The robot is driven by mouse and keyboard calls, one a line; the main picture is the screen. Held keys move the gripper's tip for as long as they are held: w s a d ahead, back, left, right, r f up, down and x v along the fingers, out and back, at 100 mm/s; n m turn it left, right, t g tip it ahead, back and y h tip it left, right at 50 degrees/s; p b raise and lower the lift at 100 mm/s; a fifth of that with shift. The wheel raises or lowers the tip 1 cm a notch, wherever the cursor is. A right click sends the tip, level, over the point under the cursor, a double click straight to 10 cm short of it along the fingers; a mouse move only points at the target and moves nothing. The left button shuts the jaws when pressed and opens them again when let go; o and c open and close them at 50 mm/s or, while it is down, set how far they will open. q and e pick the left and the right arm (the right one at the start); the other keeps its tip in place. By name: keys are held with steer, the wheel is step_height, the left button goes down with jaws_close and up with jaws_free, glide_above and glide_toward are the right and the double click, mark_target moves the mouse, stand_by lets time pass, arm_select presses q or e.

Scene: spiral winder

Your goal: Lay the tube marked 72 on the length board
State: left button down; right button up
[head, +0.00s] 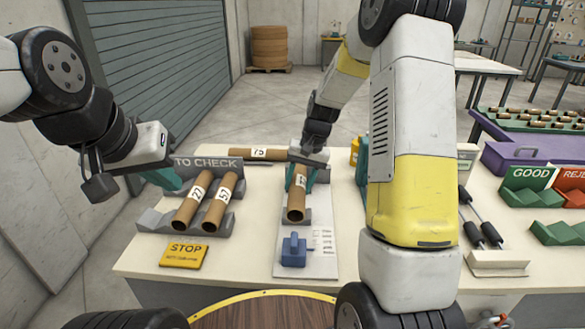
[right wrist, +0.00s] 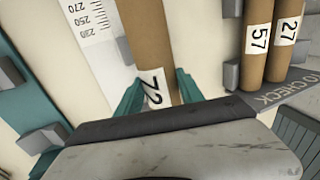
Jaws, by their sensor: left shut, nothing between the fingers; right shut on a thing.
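The brown tube marked 72 (head: 296,208) lies lengthwise over the white length board (head: 322,262), its near end behind a blue block (head: 294,250). I cannot tell whether it rests fully on the supports. My right gripper (head: 300,178) is shut on its far part. In the right wrist view, the teal fingers stand either side of the tube (right wrist: 150,35) by its 72 label, and the board's printed scale (right wrist: 93,22) runs beside it. My left gripper (head: 165,180) is shut and empty, at the left by the TO CHECK sign.
The grey TO CHECK rack (head: 152,221) holds tubes 27 (head: 192,205) and 57 (head: 221,205). Tube 75 (head: 258,153) lies behind. GOOD (head: 530,190) and REJECT (head: 570,185) racks are at the right.

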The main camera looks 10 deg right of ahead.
steer(key=shift+f, duration=2.5)
steer(key=o, duration=1.5)
steer(key=shift+r, duration=0.1)
